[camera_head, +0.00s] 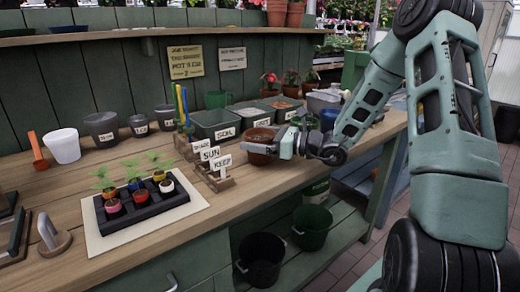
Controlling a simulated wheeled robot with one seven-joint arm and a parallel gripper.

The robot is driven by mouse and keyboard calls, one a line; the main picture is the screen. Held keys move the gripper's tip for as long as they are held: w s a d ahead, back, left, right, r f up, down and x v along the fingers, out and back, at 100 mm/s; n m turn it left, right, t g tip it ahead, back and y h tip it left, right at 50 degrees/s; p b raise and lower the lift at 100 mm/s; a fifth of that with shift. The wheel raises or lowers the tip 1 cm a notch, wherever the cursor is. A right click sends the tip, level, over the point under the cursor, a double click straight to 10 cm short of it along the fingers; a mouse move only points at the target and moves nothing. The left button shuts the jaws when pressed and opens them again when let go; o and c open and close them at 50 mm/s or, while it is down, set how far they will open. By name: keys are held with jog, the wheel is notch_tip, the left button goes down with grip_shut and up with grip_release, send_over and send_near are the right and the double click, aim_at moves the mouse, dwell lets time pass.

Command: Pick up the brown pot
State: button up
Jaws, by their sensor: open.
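A brown pot (256,146) stands on the wooden workbench (85,190), behind the small label signs and in front of the grey bins. My gripper (279,147) is at the pot's right side, with my arm reaching in from the right. The jaws are open. The fingers are small and partly hidden against the pot, so I cannot tell whether they touch it.
Wooden blocks with signs reading "SUN" and "KEEP" (219,162) stand close to the pot's left. A black seedling tray (142,208) lies at the front left. Grey bins (215,124) stand behind. Black and green buckets (262,256) are on the lower shelf.

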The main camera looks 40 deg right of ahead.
jog(key=c, duration=1)
jog(key=shift+o, duration=0.2)
jog(key=shift+r, duration=0.1)
